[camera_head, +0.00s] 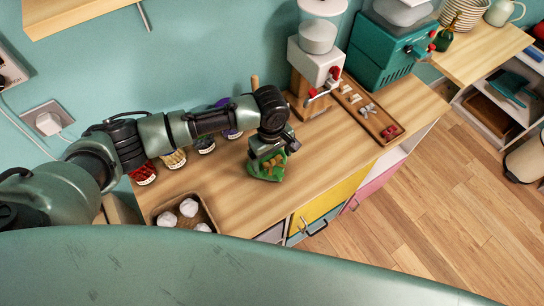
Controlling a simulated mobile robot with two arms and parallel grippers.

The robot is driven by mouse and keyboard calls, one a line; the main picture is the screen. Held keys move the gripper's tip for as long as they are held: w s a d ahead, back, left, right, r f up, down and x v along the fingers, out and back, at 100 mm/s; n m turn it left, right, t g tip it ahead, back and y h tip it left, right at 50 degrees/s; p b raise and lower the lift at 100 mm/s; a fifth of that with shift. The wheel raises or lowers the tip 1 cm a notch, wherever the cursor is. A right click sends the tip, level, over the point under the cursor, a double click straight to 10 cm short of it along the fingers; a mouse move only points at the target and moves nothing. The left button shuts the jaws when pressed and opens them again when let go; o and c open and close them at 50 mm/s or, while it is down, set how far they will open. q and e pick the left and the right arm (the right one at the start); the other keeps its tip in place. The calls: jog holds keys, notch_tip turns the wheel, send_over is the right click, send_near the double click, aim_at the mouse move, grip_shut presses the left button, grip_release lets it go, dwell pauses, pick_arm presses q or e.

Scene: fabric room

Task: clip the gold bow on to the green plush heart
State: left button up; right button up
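The green plush heart (267,177) lies on the wooden counter, right of the picture's middle-left, below the end of my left arm. The gold bow (274,161) shows as a small golden-brown patch against the upper part of the heart. My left gripper (270,154) points down right over the heart, with its fingers at the bow. The fingers partly cover both things, so I cannot tell whether they grip the bow or whether it is fixed to the heart. My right gripper is not in view.
A box with several white balls (156,217) stands at the counter's front left. Several small jars (145,174) line the wall behind my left arm. A white machine (317,66), a teal machine (384,50) and a wooden tray (391,131) stand right. Counter between heart and tray is clear.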

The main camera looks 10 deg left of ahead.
pick_arm(q)
notch_tip(320, 180, up, 8)
jog(key=shift+f+b, duration=0.1)
jog(key=shift+b, duration=0.55)
notch_tip(320, 180, up, 7)
jog(key=p, duration=1)
send_over(272, 160)
jog(key=shift+s+r+b, duration=0.1)
jog(key=shift+r+b, duration=0.3)
jog(key=shift+r, duration=0.6)
